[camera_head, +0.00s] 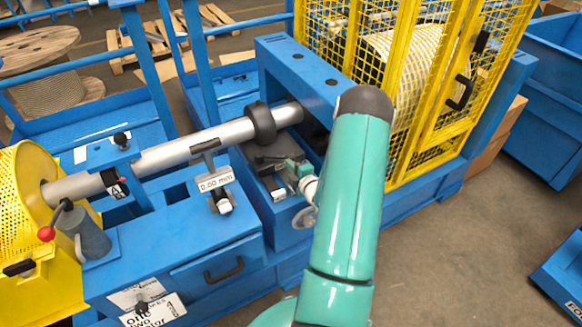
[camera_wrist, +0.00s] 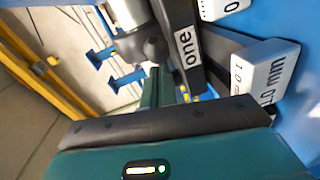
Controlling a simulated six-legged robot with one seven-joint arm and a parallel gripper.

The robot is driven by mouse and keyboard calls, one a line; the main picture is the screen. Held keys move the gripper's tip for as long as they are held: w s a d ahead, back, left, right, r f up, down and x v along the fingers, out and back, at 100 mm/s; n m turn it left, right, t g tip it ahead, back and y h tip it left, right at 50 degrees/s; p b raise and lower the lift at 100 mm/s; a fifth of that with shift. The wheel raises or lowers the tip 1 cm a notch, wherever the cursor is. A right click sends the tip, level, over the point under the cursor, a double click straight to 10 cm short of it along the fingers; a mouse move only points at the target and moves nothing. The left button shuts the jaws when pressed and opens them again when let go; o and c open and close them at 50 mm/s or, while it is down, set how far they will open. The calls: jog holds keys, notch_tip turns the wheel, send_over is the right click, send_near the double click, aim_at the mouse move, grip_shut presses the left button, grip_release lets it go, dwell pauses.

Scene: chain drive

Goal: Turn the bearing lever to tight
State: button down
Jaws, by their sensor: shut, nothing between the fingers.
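A lever with a red knob (camera_head: 46,234) stands on a grey conical post (camera_head: 83,238) at the left of the blue machine; no label names it the bearing lever. A silver shaft (camera_head: 190,148) runs from the yellow guard to a black collar (camera_head: 260,122). The shaft end also shows in the wrist view (camera_wrist: 122,12). My gripper (camera_head: 291,166) is shut and empty beside a dark block (camera_head: 272,152) below the collar. In the wrist view my gripper (camera_wrist: 152,76) points toward a dark part labelled "one" (camera_wrist: 187,48). Contact cannot be told.
A plate reading "0.00 mm" (camera_head: 215,180) stands left of my gripper. Plates marked "1.0 mm" (camera_wrist: 268,72) are close on the right in the wrist view. A yellow mesh cage (camera_head: 400,75) and blue frame (camera_head: 310,70) bound the back.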

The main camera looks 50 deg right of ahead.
jog(key=shift+w+d+n+t+y, duration=0.15)
jog(key=shift+d+n+t+y, duration=0.15)
jog(key=shift+d+n+y, duration=0.1)
jog(key=shift+w+d+n+y, duration=0.15)
jog(key=shift+w+d+y, duration=0.25)
jog(key=shift+d, duration=0.5)
jog(key=shift+w+d+n+y, duration=0.2)
jog(key=shift+w+d, duration=0.35)
jog(key=shift+d, duration=0.3)
jog(key=shift+a, duration=0.15)
